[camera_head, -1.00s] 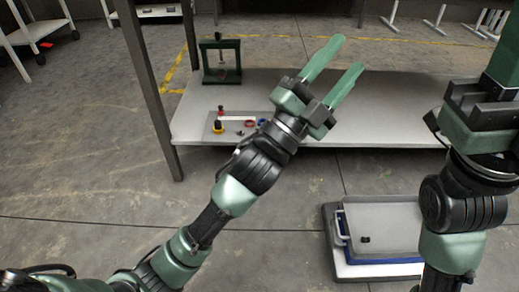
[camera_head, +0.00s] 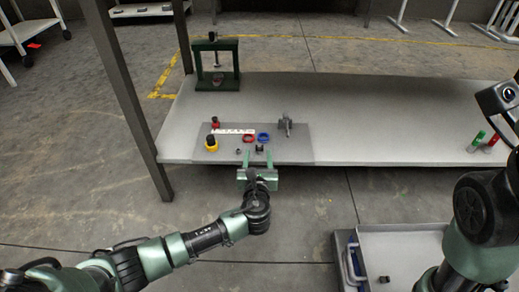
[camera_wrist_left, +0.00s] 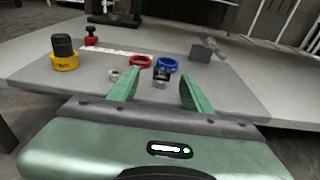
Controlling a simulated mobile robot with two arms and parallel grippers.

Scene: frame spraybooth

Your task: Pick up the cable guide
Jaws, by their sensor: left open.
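My left gripper (camera_head: 259,160) is open and empty at the front edge of a grey mat (camera_head: 292,155) on the bench. Its two green fingers also show in the left wrist view (camera_wrist_left: 158,88), pointing over the mat. A small dark piece (camera_head: 260,148), also in the wrist view (camera_wrist_left: 161,74), stands just beyond and between the fingertips, apparently untouched. A small grey ring-like piece (camera_wrist_left: 114,76) lies left of the fingers. I cannot tell for certain which small piece is the cable guide. My right gripper is outside the frames.
A red ring (camera_head: 248,138), a blue ring (camera_head: 263,137), a white strip (camera_head: 232,131), a yellow-based knob (camera_head: 211,143) and a grey fixture (camera_head: 286,124) crowd the mat. A green press (camera_head: 217,65) stands behind. The bench's middle right (camera_head: 390,120) is clear.

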